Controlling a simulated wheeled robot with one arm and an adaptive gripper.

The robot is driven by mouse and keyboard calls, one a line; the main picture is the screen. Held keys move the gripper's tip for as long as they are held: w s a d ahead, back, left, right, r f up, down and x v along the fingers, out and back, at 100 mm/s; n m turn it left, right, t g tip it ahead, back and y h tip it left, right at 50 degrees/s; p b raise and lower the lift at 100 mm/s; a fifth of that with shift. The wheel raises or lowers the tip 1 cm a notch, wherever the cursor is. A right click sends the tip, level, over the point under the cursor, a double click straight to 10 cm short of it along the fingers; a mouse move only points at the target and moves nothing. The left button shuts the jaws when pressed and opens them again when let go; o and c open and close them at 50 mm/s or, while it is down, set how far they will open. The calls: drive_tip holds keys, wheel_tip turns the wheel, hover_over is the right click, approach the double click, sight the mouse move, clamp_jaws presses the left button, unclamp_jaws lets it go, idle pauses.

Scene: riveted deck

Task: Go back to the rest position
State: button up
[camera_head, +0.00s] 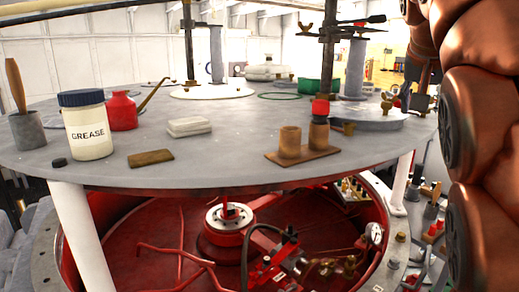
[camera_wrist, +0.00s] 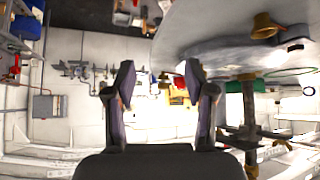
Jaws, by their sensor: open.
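My gripper (camera_wrist: 160,92) shows in the wrist view with its two dark fingers apart and nothing between them. The wrist view is turned, with the round grey deck (camera_wrist: 200,18) along its upper right side. In the head view my copper-coloured arm fills the right edge, beside the deck (camera_head: 225,165). The gripper's fingertips cannot be made out clearly in the head view.
On the deck stand a grease jar (camera_head: 87,125), a red oil can (camera_head: 121,111), folded white cloths (camera_head: 189,127), a brown block (camera_head: 150,157) and a wooden holder (camera_head: 290,144) with a red-topped piece (camera_head: 320,110). Vertical posts (camera_head: 327,55) rise from the deck. A red basin (camera_head: 150,250) with pipework lies below.

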drive_tip(key=s+a+f+n+g+y, duration=0.1)
drive_tip(key=s+a+f+n+g, duration=0.1)
drive_tip(key=s+f, duration=0.7)
drive_tip(key=s+a+f+n+g+y, duration=0.2)
drive_tip(key=s+a+f, duration=0.4)
drive_tip(key=f, duration=1.3)
drive_tip(key=s+a+f+n+g+y, duration=0.2)
drive_tip(key=s+a+f+n+g, duration=0.1)
drive_tip(key=s+f, duration=1.1)
drive_tip(key=shift+a+g, duration=0.45)
drive_tip(key=shift+g, duration=0.35)
